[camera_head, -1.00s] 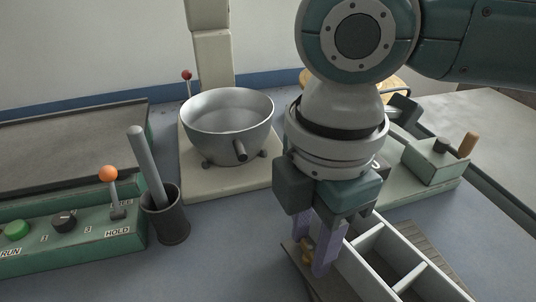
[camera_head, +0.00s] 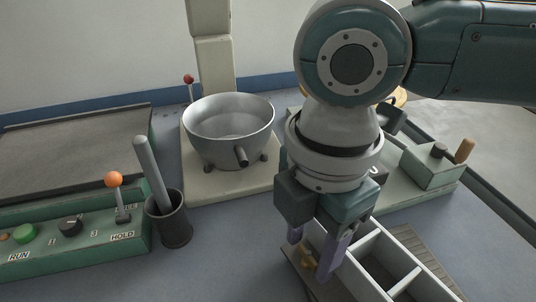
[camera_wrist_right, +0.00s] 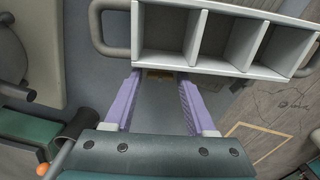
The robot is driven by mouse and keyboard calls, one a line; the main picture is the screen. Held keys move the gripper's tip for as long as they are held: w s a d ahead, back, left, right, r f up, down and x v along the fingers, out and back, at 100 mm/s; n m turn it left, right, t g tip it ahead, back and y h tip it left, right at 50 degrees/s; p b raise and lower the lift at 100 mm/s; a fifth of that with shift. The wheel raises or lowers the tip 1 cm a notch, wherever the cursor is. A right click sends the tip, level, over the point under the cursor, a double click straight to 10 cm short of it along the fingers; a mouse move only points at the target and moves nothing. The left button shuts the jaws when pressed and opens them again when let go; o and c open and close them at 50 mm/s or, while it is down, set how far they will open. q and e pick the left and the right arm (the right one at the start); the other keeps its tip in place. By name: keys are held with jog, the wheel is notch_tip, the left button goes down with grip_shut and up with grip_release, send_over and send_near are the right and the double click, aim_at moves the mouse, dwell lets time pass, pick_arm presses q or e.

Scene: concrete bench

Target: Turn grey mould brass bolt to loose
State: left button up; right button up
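The grey mould (camera_head: 362,283) is a long open box with several compartments at the front right in the head view. It also shows at the top of the right wrist view (camera_wrist_right: 222,68). Its brass bolt (camera_head: 308,259) sits at the near left end in the head view. In the right wrist view the bolt (camera_wrist_right: 158,74) is a small brass patch by the mould's wall. My right gripper (camera_head: 311,258) points down with its purple fingers apart, one on each side of the bolt; I cannot tell whether they touch it. The bolt's exact turn is unclear. My left gripper is out of view.
A steel bowl (camera_head: 228,120) on a pale base stands behind. A dark cup (camera_head: 171,226) with a grey rod is left of my gripper. A green control box (camera_head: 75,243) with an orange-knobbed lever is far left. A green device (camera_head: 430,168) stands right, behind the mould.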

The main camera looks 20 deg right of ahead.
aim_at(308, 254)
jog(key=shift+o, duration=1.1)
pick_arm(q)
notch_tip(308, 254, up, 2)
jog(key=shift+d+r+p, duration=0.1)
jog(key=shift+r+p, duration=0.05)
jog(key=shift+p, duration=1)
pick_arm(e)
notch_tip(308, 254, up, 10)
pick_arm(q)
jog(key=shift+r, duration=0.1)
pick_arm(e)
jog(key=shift+s+a, duration=0.1)
